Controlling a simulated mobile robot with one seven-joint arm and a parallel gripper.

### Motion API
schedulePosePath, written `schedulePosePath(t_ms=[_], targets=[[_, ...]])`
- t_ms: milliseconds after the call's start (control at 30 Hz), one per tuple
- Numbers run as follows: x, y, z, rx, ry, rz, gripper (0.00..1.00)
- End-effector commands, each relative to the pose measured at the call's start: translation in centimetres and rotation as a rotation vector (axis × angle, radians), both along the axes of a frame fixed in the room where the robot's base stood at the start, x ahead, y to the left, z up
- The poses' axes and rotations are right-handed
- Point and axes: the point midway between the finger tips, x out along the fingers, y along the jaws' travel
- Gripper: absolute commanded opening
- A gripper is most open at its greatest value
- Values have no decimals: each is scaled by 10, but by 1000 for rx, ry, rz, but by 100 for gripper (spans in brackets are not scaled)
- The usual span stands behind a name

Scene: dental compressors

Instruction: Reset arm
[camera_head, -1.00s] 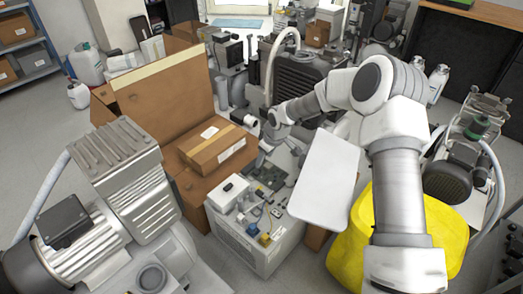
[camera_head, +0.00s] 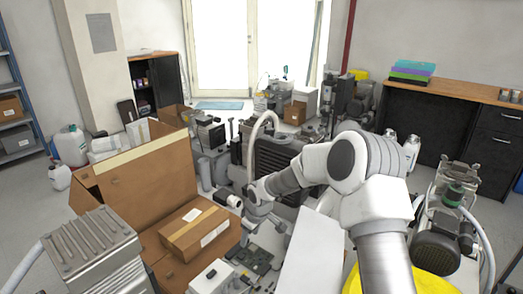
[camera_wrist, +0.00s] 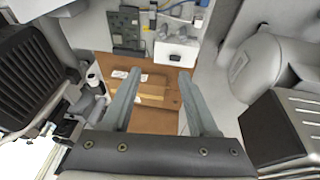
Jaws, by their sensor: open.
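My arm reaches from the lower right to the middle in the head view, bent at the elbow. My gripper (camera_wrist: 158,78) is open in the wrist view, with two grey fingers apart and nothing between them. Beyond the fingers is a taped cardboard box (camera_wrist: 152,91), which is not gripped. The same box (camera_head: 195,232) lies on brown cardboard left of my wrist in the head view. My gripper's fingers are hard to make out in the head view.
A large open carton (camera_head: 150,180) stands to the left. A dark finned compressor (camera_head: 275,160) is behind my forearm. A metal motor unit (camera_head: 92,250) fills the lower left. A white panel (camera_head: 312,255) lies under my arm. Bare floor shows at far left.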

Motion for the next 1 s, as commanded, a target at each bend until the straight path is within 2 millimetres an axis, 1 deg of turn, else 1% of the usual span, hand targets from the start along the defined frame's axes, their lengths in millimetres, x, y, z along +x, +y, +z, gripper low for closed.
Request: schedulePosePath(t_ms=[67,167,200,300,467,500,567,700,800,867,1000], targets=[[-2,-7,19,-14,-12,-17,60],[-10,-23,49,-41,-24,-52,60],[-15,-30,63,-51,-31,-72,60],[-29,-48,96,-76,-43,-124,60],[-56,-77,145,-103,-64,-217,60],[-64,-84,156,-108,-69,-242,60],[-77,-94,173,-113,-76,-281,60],[-109,-118,207,-115,-93,-373,60],[-135,-133,228,-109,-105,-441,60],[-151,-141,240,-100,-111,-483,60],[-190,-158,261,-73,-124,-579,60]])
